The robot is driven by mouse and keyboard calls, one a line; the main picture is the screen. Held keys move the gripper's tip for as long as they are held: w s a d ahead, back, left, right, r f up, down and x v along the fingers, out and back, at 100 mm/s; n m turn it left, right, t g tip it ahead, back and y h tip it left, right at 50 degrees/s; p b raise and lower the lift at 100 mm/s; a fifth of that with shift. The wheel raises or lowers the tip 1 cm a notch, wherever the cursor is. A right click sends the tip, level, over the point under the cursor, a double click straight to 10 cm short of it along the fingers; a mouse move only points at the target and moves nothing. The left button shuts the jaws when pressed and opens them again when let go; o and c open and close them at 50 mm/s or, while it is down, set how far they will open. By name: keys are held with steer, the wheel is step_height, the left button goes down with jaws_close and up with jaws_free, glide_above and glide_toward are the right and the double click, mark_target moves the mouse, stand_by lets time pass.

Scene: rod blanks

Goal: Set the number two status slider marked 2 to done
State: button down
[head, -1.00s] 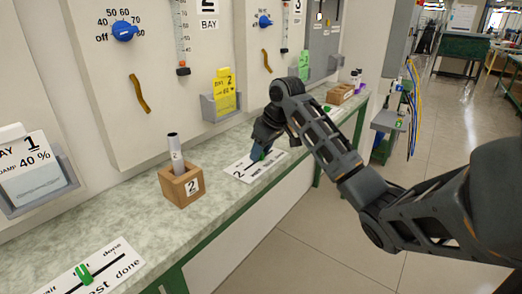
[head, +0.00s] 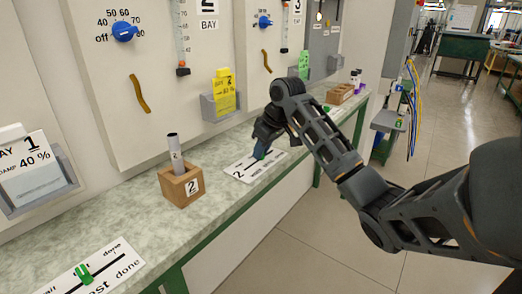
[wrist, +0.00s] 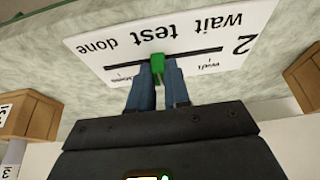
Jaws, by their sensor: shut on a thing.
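The white status card marked 2 (head: 238,172) lies on the bench in the head view. In the wrist view the card (wrist: 90,42) appears upside down, with the words wait, test and done beside a black track. Its green slider knob (wrist: 157,64) stands near the middle of the track, between the wait and done end marks. My gripper (wrist: 160,74) is shut on the knob, with a blue finger on each side. In the head view my gripper (head: 260,153) is over the card's far part and largely hides the knob.
A wooden block marked 2 (head: 180,186) holding a rod stands left of the card. Another slider card (head: 95,268) with a green knob lies at the near left. The wall panel with a yellow bay card (head: 225,92) rises behind the bench. Open floor lies right.

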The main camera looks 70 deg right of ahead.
mark_target(273, 152)
steer(key=d, duration=0.2)
steer(key=s+d, duration=0.1)
steer(key=d, duration=0.3)
steer(key=shift+s+p, duration=0.25)
steer(key=shift+p, duration=0.1)
steer(key=c, duration=1.1)
jaws_free()
steer(key=shift+d, duration=0.1)
steer(key=v, duration=0.7)
steer(key=shift+s+r, duration=0.15)
steer(key=shift+r, duration=0.2)
